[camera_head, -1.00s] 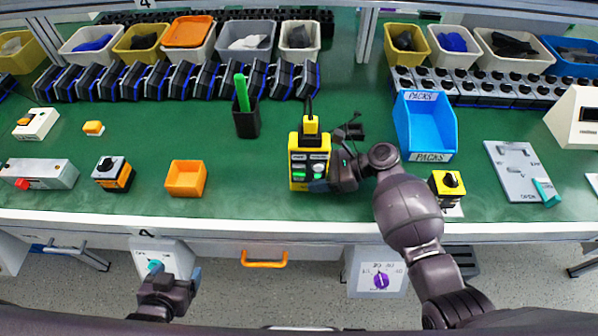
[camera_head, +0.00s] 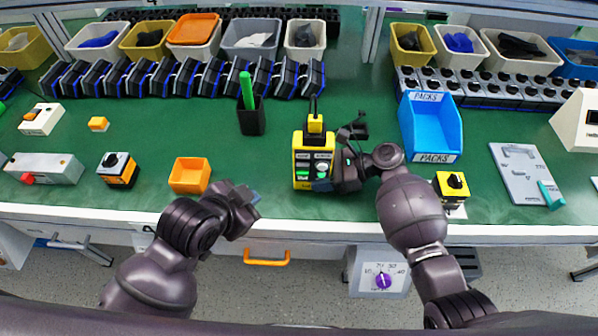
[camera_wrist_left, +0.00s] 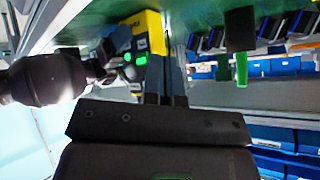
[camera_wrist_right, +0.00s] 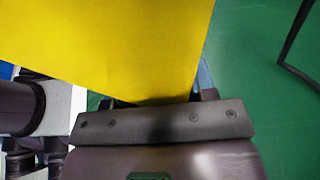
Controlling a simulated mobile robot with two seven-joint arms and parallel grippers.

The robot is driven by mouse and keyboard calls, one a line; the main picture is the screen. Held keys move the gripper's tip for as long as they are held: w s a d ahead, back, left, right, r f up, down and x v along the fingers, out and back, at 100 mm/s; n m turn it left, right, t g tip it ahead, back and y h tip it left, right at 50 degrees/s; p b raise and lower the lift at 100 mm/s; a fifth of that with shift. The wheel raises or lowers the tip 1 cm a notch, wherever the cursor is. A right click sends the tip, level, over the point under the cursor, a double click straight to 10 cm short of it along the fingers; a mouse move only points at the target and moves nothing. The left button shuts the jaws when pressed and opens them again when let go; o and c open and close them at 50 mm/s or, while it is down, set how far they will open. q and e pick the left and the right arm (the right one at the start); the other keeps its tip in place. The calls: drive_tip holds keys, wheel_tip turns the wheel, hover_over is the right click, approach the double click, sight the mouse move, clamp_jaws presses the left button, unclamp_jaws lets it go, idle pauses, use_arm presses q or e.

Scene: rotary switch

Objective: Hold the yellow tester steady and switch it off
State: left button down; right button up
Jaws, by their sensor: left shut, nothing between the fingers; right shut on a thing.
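The yellow tester (camera_head: 299,172) stands on the green bench in the head view, with green-lit controls and a white round knob on its face and a yellow plug with a black cable at its top. My right gripper (camera_head: 325,184) is shut on its lower right side. The tester's yellow body (camera_wrist_right: 130,45) fills much of the right wrist view. My left gripper (camera_head: 256,197) is shut and empty over the front edge of the bench, left of the tester and apart from it. In the left wrist view the tester (camera_wrist_left: 150,45) shows beyond the fingers.
An orange bin (camera_head: 189,176) sits behind and left of my left gripper. A dark cup with a green stick (camera_head: 250,117) stands behind the tester. A blue PACKS bin (camera_head: 431,127) and a yellow-black switch box (camera_head: 452,186) are to the right. Bench between bin and tester is clear.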

use_arm(q)
drive_tip(key=s+d+r+m+g, duration=0.2)
drive_tip(key=d+r+m, duration=0.3)
drive_tip(key=r, duration=0.3)
drive_tip(key=shift+s+d+m, duration=0.25)
drive_tip(key=shift+s+m, duration=0.15)
drive_tip(key=shift+m, duration=0.4)
approach(308, 173)
drive_tip(key=shift+x, duration=2.85)
drive_tip(key=shift+s+a+f, duration=0.1)
drive_tip(key=shift+s+f, duration=0.05)
drive_tip(key=shift+w+g, duration=0.35)
drive_tip(key=shift+g, duration=0.15)
drive_tip(key=shift+r, duration=0.25)
